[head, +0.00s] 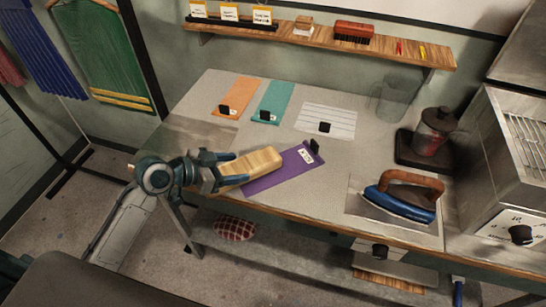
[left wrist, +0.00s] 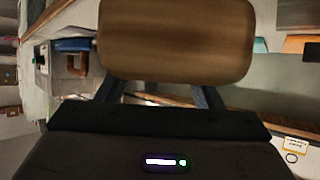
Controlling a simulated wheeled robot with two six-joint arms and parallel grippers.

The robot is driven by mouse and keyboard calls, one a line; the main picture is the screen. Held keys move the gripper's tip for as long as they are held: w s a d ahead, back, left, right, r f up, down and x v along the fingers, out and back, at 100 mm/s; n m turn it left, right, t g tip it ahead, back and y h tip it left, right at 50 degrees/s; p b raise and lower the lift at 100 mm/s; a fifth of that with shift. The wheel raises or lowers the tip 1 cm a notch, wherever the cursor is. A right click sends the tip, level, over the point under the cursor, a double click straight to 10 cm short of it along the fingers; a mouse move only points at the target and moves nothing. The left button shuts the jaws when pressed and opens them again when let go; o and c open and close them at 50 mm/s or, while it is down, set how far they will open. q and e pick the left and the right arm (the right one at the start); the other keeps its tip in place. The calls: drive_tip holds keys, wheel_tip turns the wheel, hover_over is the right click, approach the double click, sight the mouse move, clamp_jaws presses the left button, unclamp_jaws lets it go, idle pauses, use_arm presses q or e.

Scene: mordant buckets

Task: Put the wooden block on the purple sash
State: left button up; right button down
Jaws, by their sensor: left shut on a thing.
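My left gripper (head: 225,170) is shut on the wooden block (head: 254,164), a pale, rounded block, at the front left of the table. The block also fills the upper middle of the left wrist view (left wrist: 176,38), between the two fingers. The purple sash (head: 284,172) lies on the table with a small white label and a black clip at its far end. In the head view the block overlaps the sash's left part; I cannot tell whether they touch. My right gripper is not in view.
An orange sash (head: 233,96), a teal sash (head: 273,103) and a striped white sheet (head: 326,119) lie behind. A blue iron (head: 400,203) stands on the right, with a dark-based jar (head: 433,134) beyond it. A clear glass (head: 397,98) stands at the back.

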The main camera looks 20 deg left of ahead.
sight(273, 150)
use_arm(q)
drive_tip(key=w+d+p, duration=0.1)
drive_tip(key=w+d, duration=0.1)
drive_tip(key=w, duration=0.1)
drive_tip(key=w+d+p, duration=0.1)
drive_tip(key=w+d, duration=0.2)
drive_tip(key=w+d+p, duration=0.2)
drive_tip(key=shift+w+d+f, duration=0.3)
drive_tip(key=shift+w+d, duration=0.05)
drive_tip(key=shift+w, duration=0.05)
drive_tip(key=shift+w+d+f, duration=0.15)
drive_tip(key=shift+w+d, duration=0.05)
wheel_tip(273, 150, down, 3)
drive_tip(key=shift+r+p, duration=0.2)
drive_tip(key=shift+p, duration=0.8)
drive_tip(key=shift+s+f, duration=0.1)
drive_tip(key=shift+f, duration=0.3)
drive_tip(key=shift+c, duration=0.5)
drive_tip(key=shift+s+f, duration=0.1)
drive_tip(key=shift+f, duration=0.05)
drive_tip(key=shift+c, duration=0.8)
drive_tip(key=o, duration=1.2)
drive_tip(key=shift+a+f, duration=0.1)
drive_tip(key=o, duration=0.4)
drive_tip(key=shift+c, duration=0.2)
